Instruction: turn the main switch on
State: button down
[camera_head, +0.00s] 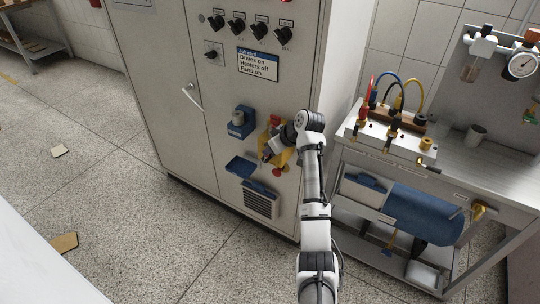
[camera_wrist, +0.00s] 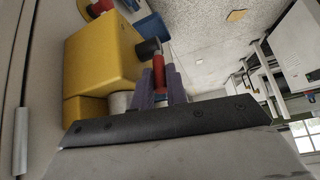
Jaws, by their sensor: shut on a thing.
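The yellow switch box (camera_head: 288,157), which looks like the main switch, is mounted low on the front of the grey cabinet (camera_head: 160,70). My arm partly hides it in the head view. The box (camera_wrist: 103,55) fills the upper left of the wrist view. A red handle (camera_wrist: 158,66) with a dark end stands out at its side. My gripper (camera_head: 267,155) is at the box, its fingers (camera_wrist: 161,80) closed around the red handle. The switch's on/off marking cannot be read.
The cabinet carries black knobs (camera_head: 238,26), a job card (camera_head: 258,64), a blue socket (camera_head: 241,122), a blue tray (camera_head: 241,167) and a vent grille (camera_head: 259,200). A steel bench (camera_head: 505,160) with cabled equipment stands close on the right. The floor (camera_head: 110,190) at left is mostly clear.

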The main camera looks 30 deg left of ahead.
jog(key=shift+a+r+h+p, duration=0.35)
jog(key=shift+a+h+p, duration=0.15)
jog(key=shift+h, duration=0.2)
jog(key=shift+a+h+p, duration=0.45)
jog(key=shift+h+p, duration=0.25)
jog(key=shift+h, duration=0.3)
jog(key=shift+f, duration=0.1)
jog(key=c, duration=1.7)
grip_release()
jog(key=b+v, duration=0.2)
jog(key=v, duration=1.1)
jog(key=shift+r, duration=0.35)
jog(key=shift+w+d, duration=0.1)
